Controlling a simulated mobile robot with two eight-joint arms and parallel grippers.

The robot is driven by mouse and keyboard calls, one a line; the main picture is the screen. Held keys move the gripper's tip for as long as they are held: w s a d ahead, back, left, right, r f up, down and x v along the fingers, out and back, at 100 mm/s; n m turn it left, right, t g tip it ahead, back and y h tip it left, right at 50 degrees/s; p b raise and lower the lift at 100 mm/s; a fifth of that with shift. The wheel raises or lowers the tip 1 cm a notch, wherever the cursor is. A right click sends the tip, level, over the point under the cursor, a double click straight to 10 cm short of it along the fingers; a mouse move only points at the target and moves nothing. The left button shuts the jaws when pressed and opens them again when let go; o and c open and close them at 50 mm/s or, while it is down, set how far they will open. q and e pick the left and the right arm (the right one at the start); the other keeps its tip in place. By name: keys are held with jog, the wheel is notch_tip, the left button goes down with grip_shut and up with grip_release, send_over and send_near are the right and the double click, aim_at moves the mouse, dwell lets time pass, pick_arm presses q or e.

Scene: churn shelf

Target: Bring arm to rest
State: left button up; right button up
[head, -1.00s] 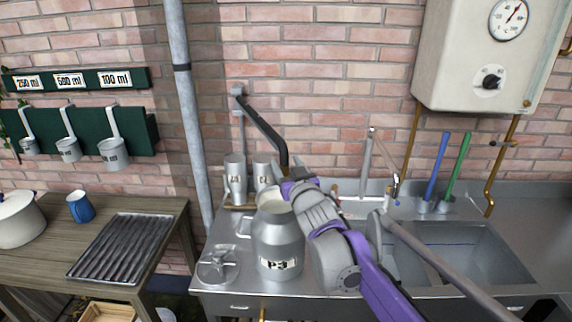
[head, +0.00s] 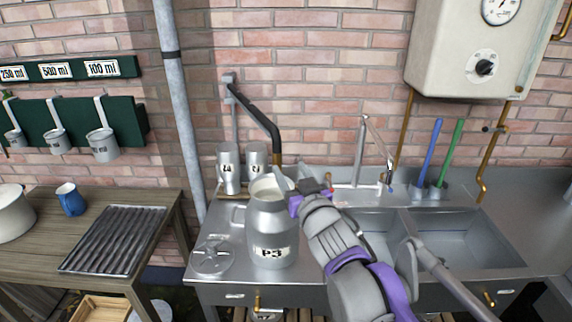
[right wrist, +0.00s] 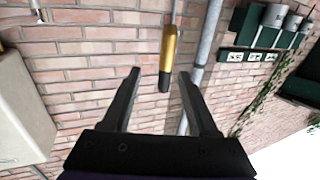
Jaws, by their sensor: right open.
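My right arm comes in from the lower right in the head view, in grey and purple. Its gripper (head: 296,180) is just right of and above the mouth of a metal milk can marked P3 (head: 272,230), seemingly apart from it. In the right wrist view the two dark fingers (right wrist: 160,95) are spread wide with nothing between them. A brass-coloured pipe end with a dark tip (right wrist: 168,55) shows beyond and between them. The can stands upright and open on the steel counter, with pale content at its mouth. My left gripper is not in view.
A can lid (head: 212,258) lies left of the can. Two small metal cans (head: 228,168) stand behind it. A black swing pipe (head: 252,115) hangs from the wall above. A sink (head: 465,238), taps and a white boiler (head: 470,50) are right. A wooden table (head: 30,245) is left.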

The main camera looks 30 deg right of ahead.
jog(key=shift+s+a, duration=0.1)
jog(key=shift+s, duration=0.35)
jog(key=s+a+f+n+g+y, duration=0.1)
jog(key=s+a+f+g, duration=0.3)
jog(key=f, duration=0.6)
jog(key=s+a+f+g+y, duration=0.1)
jog(key=s+a+f+g, duration=0.3)
jog(key=s+f, duration=0.5)
jog(key=s+a+f+n+g+y, duration=0.1)
jog(key=s+a+f+g+y, duration=0.1)
jog(key=s+a+f+g, duration=0.2)
jog(key=s+f, duration=0.3)
jog(key=f, duration=0.4)
jog(key=shift+a+n+p, duration=0.3)
jog(key=shift+a+p, duration=0.05)
jog(key=shift+p, duration=0.05)
jog(key=shift+r, duration=0.1)
jog(key=shift+c, duration=0.3)
